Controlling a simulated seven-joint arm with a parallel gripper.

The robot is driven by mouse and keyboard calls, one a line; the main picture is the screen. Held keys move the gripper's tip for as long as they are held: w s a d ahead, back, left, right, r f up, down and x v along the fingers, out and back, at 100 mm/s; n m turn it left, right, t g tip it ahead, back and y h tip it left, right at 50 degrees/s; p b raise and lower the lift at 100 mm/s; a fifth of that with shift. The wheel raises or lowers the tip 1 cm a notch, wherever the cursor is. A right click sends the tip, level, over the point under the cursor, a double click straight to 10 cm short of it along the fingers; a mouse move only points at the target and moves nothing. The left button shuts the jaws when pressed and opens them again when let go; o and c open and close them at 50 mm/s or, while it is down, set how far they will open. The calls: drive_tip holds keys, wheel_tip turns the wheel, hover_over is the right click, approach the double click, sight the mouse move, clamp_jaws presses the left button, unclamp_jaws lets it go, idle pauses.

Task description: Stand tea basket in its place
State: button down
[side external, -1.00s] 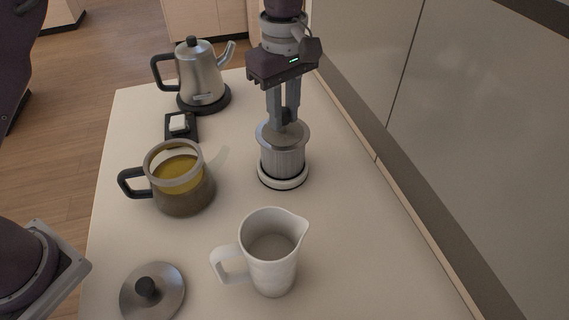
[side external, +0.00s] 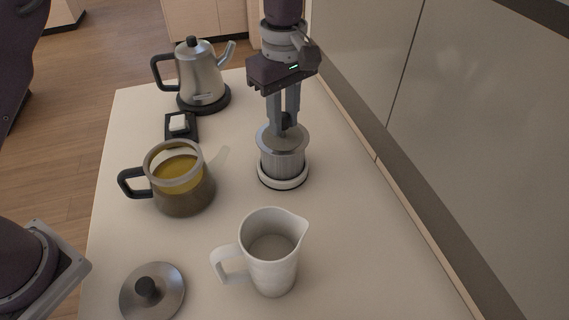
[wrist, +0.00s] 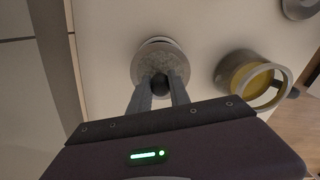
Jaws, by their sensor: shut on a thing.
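The tea basket (side external: 283,160) is a grey metal cylinder with a wide flat top and a black knob. It stands upright, over a round white stand with a dark ring (side external: 283,182); I cannot tell whether its bottom rests fully there. My gripper (side external: 285,124) is above it, pointing down, shut on the basket's black knob. In the wrist view the basket's round top (wrist: 161,66) lies beyond my fingertips (wrist: 159,88), with a pale rim of the stand showing past it.
A glass teapot (side external: 183,190) with yellow-brown tea stands left. A white pitcher (side external: 270,262) and a metal lid (side external: 153,292) are in front. A steel kettle (side external: 201,75) and a small black tray with a white block (side external: 181,127) are behind. A wall runs along the right.

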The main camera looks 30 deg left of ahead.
drive_tip(key=shift+f, duration=0.15)
drive_tip(key=c, duration=1.1)
unclamp_jaws()
drive_tip(key=o, duration=0.4)
drive_tip(key=o, duration=0.4)
drive_tip(key=o, duration=0.3)
